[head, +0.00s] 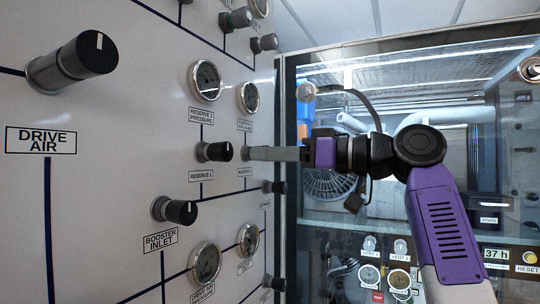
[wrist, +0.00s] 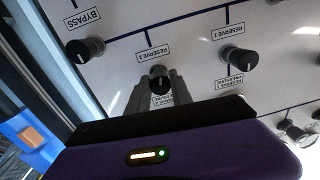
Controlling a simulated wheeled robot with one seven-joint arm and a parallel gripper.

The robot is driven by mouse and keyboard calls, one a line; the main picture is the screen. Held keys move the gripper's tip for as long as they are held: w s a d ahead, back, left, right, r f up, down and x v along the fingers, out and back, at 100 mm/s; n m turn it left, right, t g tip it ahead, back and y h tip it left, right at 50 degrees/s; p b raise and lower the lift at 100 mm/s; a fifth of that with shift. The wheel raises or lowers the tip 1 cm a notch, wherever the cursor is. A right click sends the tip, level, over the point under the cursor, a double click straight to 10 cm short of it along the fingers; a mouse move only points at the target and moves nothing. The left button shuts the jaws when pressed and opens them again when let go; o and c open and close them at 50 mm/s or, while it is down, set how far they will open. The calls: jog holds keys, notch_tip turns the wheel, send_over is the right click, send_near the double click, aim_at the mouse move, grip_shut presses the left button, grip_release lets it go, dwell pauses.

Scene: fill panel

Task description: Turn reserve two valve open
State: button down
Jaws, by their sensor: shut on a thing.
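The reserve two valve is a small black knob (wrist: 158,72) beside the RESERVE 2 label in the wrist view. My gripper (wrist: 158,88) has its two grey fingers closed around this knob. A small pale mark shows on the knob's face, but its direction is hard to read. In the head view my gripper (head: 262,153) reaches left to the panel, and its fingers hide the knob. The small label below the fingers (head: 245,173) is too blurred there to read fully.
The RESERVE 1 knob (head: 214,152) sits close to the left of my fingers. Gauges (head: 249,97) are above, and another knob (head: 274,187) is below right. The booster inlet knob (head: 180,211) is lower left. A glazed cabinet (head: 330,215) stands behind my arm.

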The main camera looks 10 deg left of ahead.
jog(key=c, duration=1.2)
grip_release()
jog(key=shift+w+f, duration=0.1)
jog(key=shift+f, duration=0.15)
jog(key=shift+o, duration=0.2)
jog(key=shift+r, duration=0.1)
jog(key=shift+d, duration=0.15)
jog(key=b+v, duration=0.2)
jog(key=v, duration=0.5)
jog(key=shift+d+b, duration=0.25)
jog(key=shift+b, duration=0.05)
jog(key=shift+r, duration=0.1)
